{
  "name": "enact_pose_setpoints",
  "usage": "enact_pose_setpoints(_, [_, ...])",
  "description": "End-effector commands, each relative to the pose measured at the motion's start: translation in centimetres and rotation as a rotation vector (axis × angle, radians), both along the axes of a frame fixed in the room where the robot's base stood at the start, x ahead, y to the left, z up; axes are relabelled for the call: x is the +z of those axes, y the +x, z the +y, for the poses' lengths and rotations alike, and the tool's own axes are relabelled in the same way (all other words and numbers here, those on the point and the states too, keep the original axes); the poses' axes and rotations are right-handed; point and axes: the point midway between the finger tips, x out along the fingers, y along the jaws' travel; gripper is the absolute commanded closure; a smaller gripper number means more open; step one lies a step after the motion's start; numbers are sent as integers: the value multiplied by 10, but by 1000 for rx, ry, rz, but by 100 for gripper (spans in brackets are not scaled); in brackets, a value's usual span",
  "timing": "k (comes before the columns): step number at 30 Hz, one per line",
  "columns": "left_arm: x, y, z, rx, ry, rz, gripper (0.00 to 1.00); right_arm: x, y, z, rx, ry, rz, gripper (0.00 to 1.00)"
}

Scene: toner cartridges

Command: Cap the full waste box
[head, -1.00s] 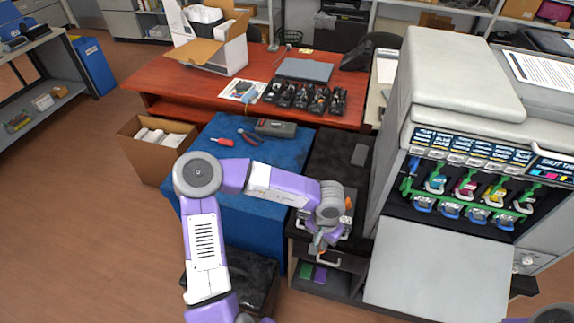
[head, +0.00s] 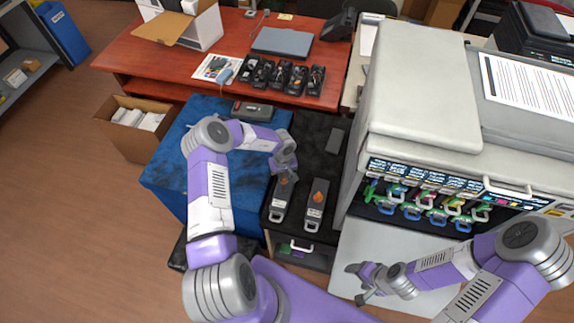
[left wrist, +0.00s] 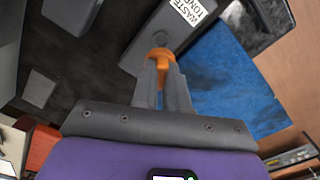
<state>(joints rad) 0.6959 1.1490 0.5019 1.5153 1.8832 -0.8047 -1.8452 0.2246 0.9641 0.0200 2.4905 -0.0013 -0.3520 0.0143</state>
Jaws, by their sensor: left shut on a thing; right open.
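Two dark grey waste boxes stand side by side on the black cabinet top in the head view: a left one (head: 280,205) and a right one (head: 314,218). An orange piece (head: 317,191) sits on the right box. My left gripper (head: 289,178) is over the far end of the left box. In the left wrist view its fingers (left wrist: 160,83) are shut on an orange cap (left wrist: 158,56), close to a box labelled WASTE TONER (left wrist: 183,20). I cannot tell whether the cap touches the box. My right gripper (head: 358,284) is open and empty over the pale printer flap.
The large printer (head: 420,85) stands right of the cabinet, with coloured cartridge handles in its open front. A blue-covered table (head: 165,175) is on the left, with a grey case (head: 252,111) at its back. A red desk (head: 210,45) stands behind.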

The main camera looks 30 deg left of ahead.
Motion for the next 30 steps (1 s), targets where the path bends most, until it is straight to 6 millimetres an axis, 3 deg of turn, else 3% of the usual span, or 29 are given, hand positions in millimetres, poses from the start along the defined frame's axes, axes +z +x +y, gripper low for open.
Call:
enact_pose_setpoints(17, [-46,0,0,-2,-1,1,100,-47,-1,0,0,0,1,30])
enact_pose_setpoints(24, [-62,-1,-1,-2,-1,3,100,-53,0,0,0,0,1,30])
enact_pose_setpoints(30, [-64,-1,0,-1,-1,2,100,-54,0,0,0,0,0,30])
